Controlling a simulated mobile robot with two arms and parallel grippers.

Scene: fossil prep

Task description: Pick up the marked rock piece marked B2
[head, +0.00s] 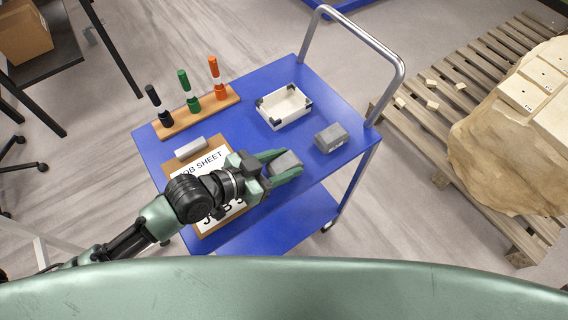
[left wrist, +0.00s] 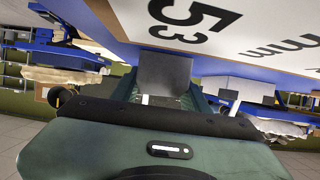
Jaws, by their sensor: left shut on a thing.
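A second grey block (head: 331,138) lies on the cart to the right, apart from the gripper. No B2 mark is legible on it. My right gripper is not in view.
The blue cart (head: 237,119) bears a white tray (head: 284,107) with dark corners, a wooden marker holder (head: 204,111) with black, green and orange markers, and a job sheet clipboard (head: 200,172) partly under my arm. A pallet (head: 423,119) with a large rock (head: 500,150) stands right.

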